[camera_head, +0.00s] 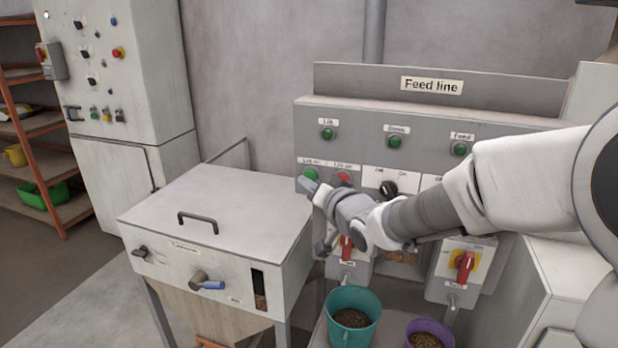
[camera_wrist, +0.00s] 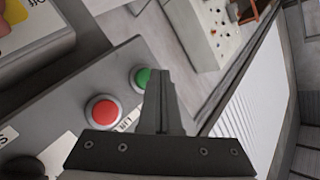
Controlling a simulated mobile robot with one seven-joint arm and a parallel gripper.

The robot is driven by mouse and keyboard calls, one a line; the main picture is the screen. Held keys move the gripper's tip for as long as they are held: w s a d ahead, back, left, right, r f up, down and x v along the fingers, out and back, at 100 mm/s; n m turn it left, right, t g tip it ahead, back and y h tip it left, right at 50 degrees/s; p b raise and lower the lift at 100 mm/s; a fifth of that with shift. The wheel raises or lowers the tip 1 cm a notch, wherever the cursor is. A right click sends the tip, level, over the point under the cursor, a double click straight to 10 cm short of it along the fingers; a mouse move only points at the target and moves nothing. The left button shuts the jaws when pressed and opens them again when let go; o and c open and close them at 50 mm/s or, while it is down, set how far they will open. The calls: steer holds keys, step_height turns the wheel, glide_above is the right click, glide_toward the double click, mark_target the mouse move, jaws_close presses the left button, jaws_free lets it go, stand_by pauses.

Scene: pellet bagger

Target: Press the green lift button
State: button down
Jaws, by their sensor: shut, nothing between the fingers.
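The green lift button (camera_head: 310,174) sits at the left end of the lower row on the grey feed line panel (camera_head: 440,112), under a small label. A red button (camera_head: 343,178) is just to its right. In the wrist view the green button (camera_wrist: 141,77) is partly covered by my fingers, and the red button (camera_wrist: 103,110) shows whole. My gripper (camera_head: 306,184) is shut and empty, its tip just below and in front of the green button. The closed fingers also show in the wrist view (camera_wrist: 163,75). I cannot tell whether the tip touches the button.
Green lamps (camera_head: 328,133) line the panel's upper row. A black selector knob (camera_head: 389,189) and a red rotary switch (camera_head: 465,266) are near my arm. A lidded hopper (camera_head: 215,215) stands left. A teal bucket (camera_head: 353,318) and purple bucket (camera_head: 430,333) with pellets sit below.

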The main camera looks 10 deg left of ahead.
steer(key=shift+w, duration=0.4)
steer(key=shift+w, duration=0.3)
stand_by(0.5)
steer(key=shift+s, duration=0.8)
steer(key=s+b, duration=0.1)
steer(key=s, duration=0.5)
steer(key=shift+a, duration=0.25)
